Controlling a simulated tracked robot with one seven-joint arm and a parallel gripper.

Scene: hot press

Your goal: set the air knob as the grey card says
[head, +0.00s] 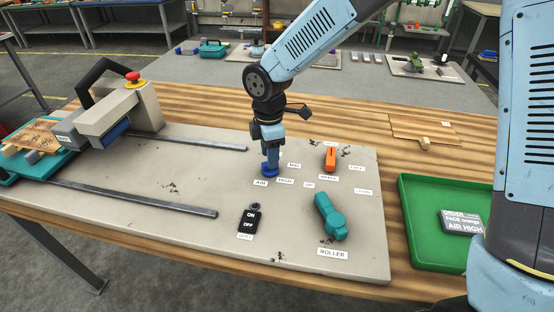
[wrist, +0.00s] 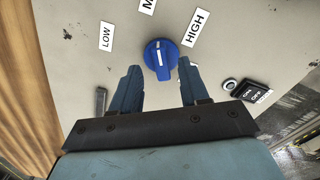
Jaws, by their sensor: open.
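The grey card (head: 462,222) lies in the green tray at the right and reads ORDER, FACE orange, AIR HIGH. The round blue air knob (wrist: 160,58) has a white line. The line runs nearly up and down in the wrist view, its upper end towards the label starting with M (wrist: 147,5). The LOW label (wrist: 107,37) is left of the knob and the HIGH label (wrist: 196,28) is right of it. My gripper (wrist: 157,66) is open, with one finger on either side of the knob's near edge. In the head view my gripper (head: 270,150) points down over the knob (head: 269,171).
The green tray (head: 415,215) is to the right. A press with a red button (head: 132,77) is at the left.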

